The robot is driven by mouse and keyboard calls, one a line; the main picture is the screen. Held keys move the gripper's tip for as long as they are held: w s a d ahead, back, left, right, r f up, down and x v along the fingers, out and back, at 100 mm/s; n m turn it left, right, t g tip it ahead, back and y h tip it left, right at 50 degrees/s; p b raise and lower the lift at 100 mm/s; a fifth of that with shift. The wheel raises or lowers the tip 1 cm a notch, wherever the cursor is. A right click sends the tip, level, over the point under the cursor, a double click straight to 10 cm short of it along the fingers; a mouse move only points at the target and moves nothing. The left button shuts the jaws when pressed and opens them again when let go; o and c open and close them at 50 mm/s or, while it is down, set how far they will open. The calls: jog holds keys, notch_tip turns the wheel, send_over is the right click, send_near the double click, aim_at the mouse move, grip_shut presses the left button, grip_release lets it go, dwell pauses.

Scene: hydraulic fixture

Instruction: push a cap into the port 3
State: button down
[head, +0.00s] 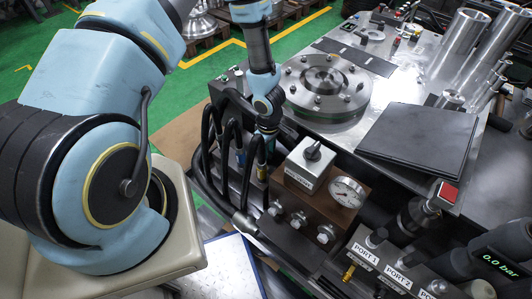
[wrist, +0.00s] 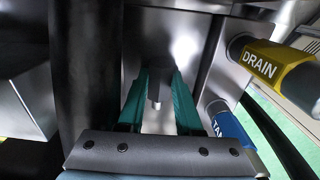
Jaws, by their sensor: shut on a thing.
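My gripper (wrist: 160,76) is shut on a small grey metal piece (wrist: 154,92) that shows between its teal fingers. Whether this piece is the cap is unclear. In the head view the end of my arm reaches down beside black hoses, and the fingertips are hidden there. The port row is at the lower right of the head view, with the PORT 1 label (head: 366,257) and the PORT 2 label (head: 398,279). A third plate (head: 426,294) is cut off by the bottom edge, so port 3 is not readable. My gripper is far from that row, up and left of it.
Black hoses (head: 230,150) crowd my gripper. The yellow DRAIN fitting (wrist: 262,62) and a blue fitting (wrist: 228,124) are at its right in the wrist view. A brown block with a gauge (head: 346,192) stands between my gripper and the ports. A red button (head: 447,192) is above the ports.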

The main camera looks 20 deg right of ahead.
jog(key=shift+r+p, duration=0.45)
jog(key=shift+p, duration=0.1)
dwell(0.6)
jog(key=shift+r+p, duration=2.5)
jog(key=shift+p, duration=0.1)
jog(key=c, duration=1.1)
grip_release()
grip_shut()
